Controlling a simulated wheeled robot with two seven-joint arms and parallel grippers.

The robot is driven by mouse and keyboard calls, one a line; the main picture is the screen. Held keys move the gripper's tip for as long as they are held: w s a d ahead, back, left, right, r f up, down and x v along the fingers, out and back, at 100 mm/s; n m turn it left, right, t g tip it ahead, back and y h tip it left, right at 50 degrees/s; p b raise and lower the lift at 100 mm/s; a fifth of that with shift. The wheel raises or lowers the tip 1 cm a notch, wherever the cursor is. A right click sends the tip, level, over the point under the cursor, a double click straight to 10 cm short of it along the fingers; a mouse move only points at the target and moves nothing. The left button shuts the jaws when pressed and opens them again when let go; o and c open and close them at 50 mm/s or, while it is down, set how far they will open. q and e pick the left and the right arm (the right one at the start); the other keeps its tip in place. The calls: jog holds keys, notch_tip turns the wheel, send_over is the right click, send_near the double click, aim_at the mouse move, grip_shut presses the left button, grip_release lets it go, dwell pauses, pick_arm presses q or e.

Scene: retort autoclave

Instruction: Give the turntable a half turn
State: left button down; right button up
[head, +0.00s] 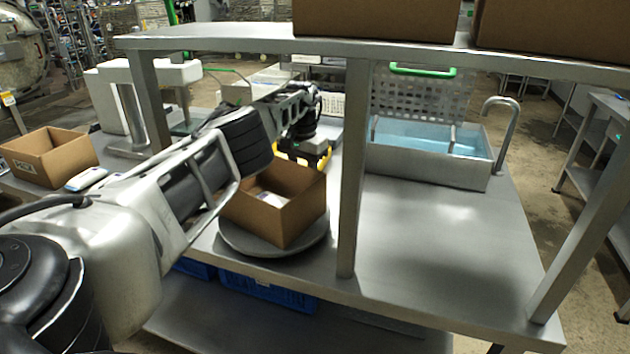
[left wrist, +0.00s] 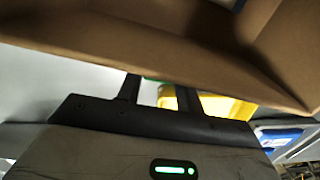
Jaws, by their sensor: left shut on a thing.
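An open cardboard box (head: 290,213) stands on the round grey turntable (head: 270,250) near the front of the steel table. A small whitish item (head: 271,199) lies inside the box. My left arm reaches in from the left over the table. My left gripper (head: 316,160) is at the box's far side, against its back corner, and is shut on the box. In the left wrist view the cardboard (left wrist: 130,30) fills the top, and the two dark fingers (left wrist: 158,92) run up to it; their tips are hidden. My right gripper is not in view.
A steel post (head: 351,180) rises just right of the turntable, under a shelf (head: 220,36) carrying boxes. A water basin (head: 430,160) with a perforated plate is at the right. Another open box (head: 45,158) is at far left. The tabletop right of the post is clear.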

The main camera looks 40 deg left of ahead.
pick_arm(q)
jog(key=shift+s+a+f+n+b, duration=0.15)
jog(key=shift+a+n+b, duration=0.6)
jog(key=shift+b, duration=0.45)
jog(key=shift+a+n+b, duration=0.15)
jog(key=shift+n+b, duration=0.1)
jog(key=shift+b, duration=0.15)
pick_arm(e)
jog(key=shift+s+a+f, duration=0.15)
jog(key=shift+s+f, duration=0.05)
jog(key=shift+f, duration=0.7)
pick_arm(q)
jog(key=shift+s, duration=0.1)
jog(key=shift+a+r, duration=0.15)
jog(key=shift+r, duration=0.05)
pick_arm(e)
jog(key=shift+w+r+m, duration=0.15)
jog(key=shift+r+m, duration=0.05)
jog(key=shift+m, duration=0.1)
pick_arm(q)
jog(key=c, duration=0.9)
grip_release()
jog(key=shift+r, duration=0.1)
jog(key=shift+r+p, duration=1.6)
jog(key=shift+r, duration=2.05)
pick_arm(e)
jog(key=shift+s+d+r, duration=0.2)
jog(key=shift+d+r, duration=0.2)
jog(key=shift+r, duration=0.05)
